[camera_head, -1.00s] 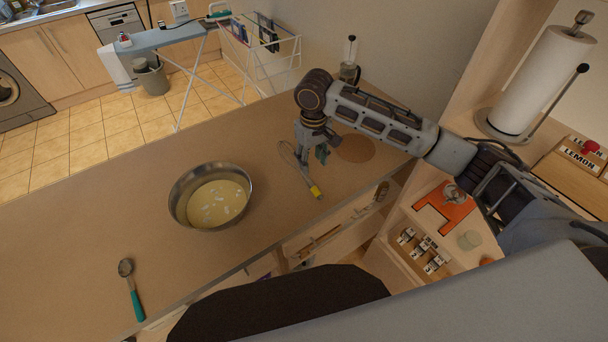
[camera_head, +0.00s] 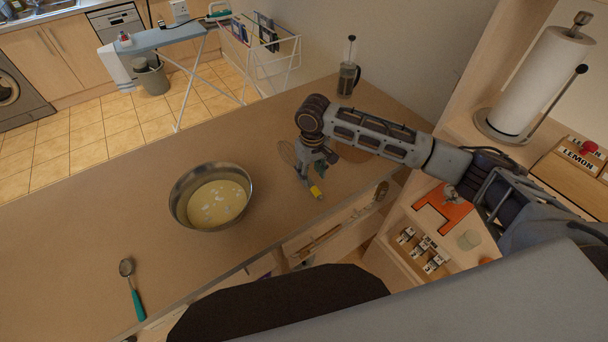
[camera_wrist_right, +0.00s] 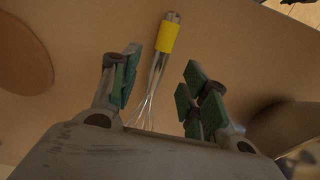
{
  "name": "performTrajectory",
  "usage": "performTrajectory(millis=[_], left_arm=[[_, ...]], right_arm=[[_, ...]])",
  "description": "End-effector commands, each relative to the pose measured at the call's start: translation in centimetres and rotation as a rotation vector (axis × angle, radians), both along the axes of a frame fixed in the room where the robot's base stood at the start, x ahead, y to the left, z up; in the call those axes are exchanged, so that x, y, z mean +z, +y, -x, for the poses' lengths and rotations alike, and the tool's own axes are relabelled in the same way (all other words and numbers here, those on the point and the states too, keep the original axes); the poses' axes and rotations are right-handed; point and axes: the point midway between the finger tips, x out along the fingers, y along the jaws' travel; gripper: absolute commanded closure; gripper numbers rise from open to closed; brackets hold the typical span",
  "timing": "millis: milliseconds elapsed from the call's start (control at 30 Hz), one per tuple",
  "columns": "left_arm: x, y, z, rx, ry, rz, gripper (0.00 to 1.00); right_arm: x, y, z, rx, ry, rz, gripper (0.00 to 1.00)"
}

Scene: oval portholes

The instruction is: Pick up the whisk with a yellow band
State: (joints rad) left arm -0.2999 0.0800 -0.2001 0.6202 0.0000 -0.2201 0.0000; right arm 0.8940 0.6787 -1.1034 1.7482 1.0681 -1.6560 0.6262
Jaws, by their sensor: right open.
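Nothing is held. I cannot tell whether the fingers touch the counter. My left gripper is not in view.
A metal bowl (camera_head: 181,207) with pale yellow contents stands left of the whisk. A spoon with a teal handle (camera_head: 136,302) lies further left. A French press (camera_head: 347,80) stands at the back, and a round brown mat (camera_wrist_right: 22,58) lies beside the whisk.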

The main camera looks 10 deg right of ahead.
Motion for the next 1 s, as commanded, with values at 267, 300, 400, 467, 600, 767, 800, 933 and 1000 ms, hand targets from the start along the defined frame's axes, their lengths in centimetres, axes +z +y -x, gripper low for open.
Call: performTrajectory(millis=[267, 300, 400, 467, 600, 767, 800, 933, 1000], left_arm=[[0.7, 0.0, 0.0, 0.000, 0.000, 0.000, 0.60], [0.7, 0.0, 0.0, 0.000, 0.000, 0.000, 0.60], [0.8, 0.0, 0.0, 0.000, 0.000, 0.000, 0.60], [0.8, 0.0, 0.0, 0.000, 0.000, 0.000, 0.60], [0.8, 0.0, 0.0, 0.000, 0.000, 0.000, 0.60], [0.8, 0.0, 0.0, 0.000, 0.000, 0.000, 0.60], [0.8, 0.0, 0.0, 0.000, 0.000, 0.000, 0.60], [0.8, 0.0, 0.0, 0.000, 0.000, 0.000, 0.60], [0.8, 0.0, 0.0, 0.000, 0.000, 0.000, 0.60]], right_arm=[[-2.7, 0.0, -0.2, 0.000, 0.003, 0.002, 0.55], [-3.1, 0.0, -0.2, 0.000, 0.003, 0.002, 0.55], [-4.1, 0.0, -0.2, 0.000, 0.002, 0.002, 0.55], [-4.5, 0.0, -0.2, 0.000, 0.001, 0.002, 0.55], [-4.9, 0.0, -0.2, 0.000, 0.000, 0.001, 0.55], [-4.9, 0.0, -0.2, 0.000, 0.001, 0.001, 0.55], [-4.9, 0.0, -0.2, 0.000, 0.001, 0.001, 0.55], [-4.9, 0.0, -0.2, 0.000, 0.001, 0.001, 0.55], [-4.9, 0.0, -0.2, 0.000, 0.001, 0.001, 0.55]])
